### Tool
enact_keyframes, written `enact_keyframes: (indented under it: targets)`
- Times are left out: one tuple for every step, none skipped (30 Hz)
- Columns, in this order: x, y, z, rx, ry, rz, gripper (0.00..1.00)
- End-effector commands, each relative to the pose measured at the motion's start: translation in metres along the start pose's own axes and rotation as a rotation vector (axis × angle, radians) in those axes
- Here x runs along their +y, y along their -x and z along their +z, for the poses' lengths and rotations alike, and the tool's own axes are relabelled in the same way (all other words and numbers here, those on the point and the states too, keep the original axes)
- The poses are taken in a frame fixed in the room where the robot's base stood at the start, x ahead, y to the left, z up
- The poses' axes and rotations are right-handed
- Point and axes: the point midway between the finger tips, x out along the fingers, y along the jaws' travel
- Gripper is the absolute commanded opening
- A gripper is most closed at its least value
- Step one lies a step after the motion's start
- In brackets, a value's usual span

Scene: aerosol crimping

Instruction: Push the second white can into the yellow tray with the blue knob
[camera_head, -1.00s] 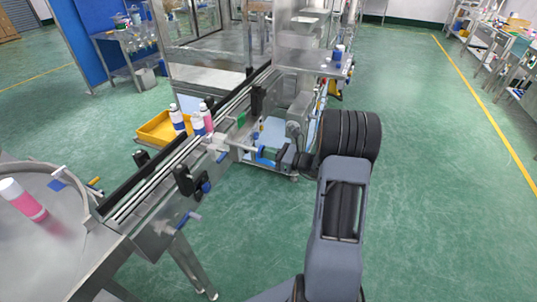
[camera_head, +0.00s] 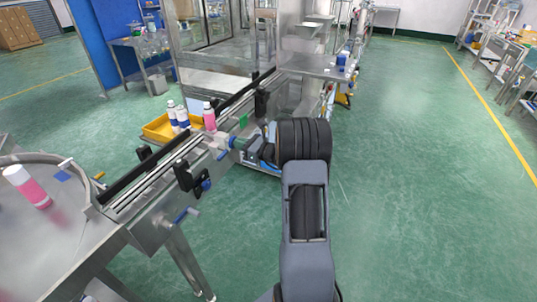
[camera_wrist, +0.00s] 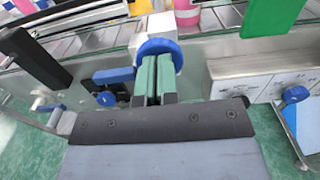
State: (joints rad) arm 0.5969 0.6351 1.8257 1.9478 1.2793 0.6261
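Two white cans with blue lower parts (camera_head: 172,112) (camera_head: 183,117) stand close together at the yellow tray (camera_head: 155,131), beside the conveyor. Their bases are partly hidden, so I cannot tell if both rest fully inside. A pink can (camera_head: 209,119) with a white top stands on the conveyor to their right. The blue knob (camera_wrist: 158,47) sits close to its metal block on the conveyor's near side. My gripper (camera_wrist: 156,72) has its green fingers together, empty, with the tips at or touching the knob's face. In the head view my gripper (camera_head: 238,143) is beside the conveyor.
Black guides (camera_head: 190,177) and side handles line the conveyor (camera_head: 150,185). A steel round table (camera_head: 70,245) at left bears another pink can (camera_head: 28,187). The green floor (camera_head: 420,190) to the right is open.

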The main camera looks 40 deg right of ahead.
Motion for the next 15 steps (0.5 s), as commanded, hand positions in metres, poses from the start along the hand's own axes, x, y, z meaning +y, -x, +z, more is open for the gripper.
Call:
enact_keyframes:
  targets:
    - [0.001,-0.002,0.001,-0.002,0.001,0.002,0.00]
    - [0.001,-0.002,0.001,-0.002,0.002,0.002,0.00]
    - [0.001,-0.002,0.001,-0.002,0.002,0.003,0.00]
    - [0.001,-0.002,0.001,-0.002,0.002,0.003,0.00]
    - [0.002,-0.002,0.001,-0.002,0.002,0.004,0.00]
    - [0.002,-0.003,0.001,-0.002,0.002,0.004,0.00]
    - [0.002,-0.003,0.001,-0.002,0.002,0.005,0.00]
    - [0.002,-0.003,0.001,-0.003,0.002,0.005,0.00]
    - [0.002,-0.002,0.002,-0.003,0.002,0.005,0.00]
    - [0.002,-0.002,0.002,-0.003,0.002,0.005,0.00]
    - [0.002,0.000,0.002,-0.003,0.002,0.005,0.00]
    - [0.001,0.002,0.001,-0.003,0.002,0.005,0.00]
    - [0.001,0.004,0.001,-0.003,0.002,0.005,0.00]
    - [0.001,0.007,0.001,-0.003,0.001,0.005,0.00]
    - [0.000,0.012,0.001,-0.003,0.001,0.004,0.00]
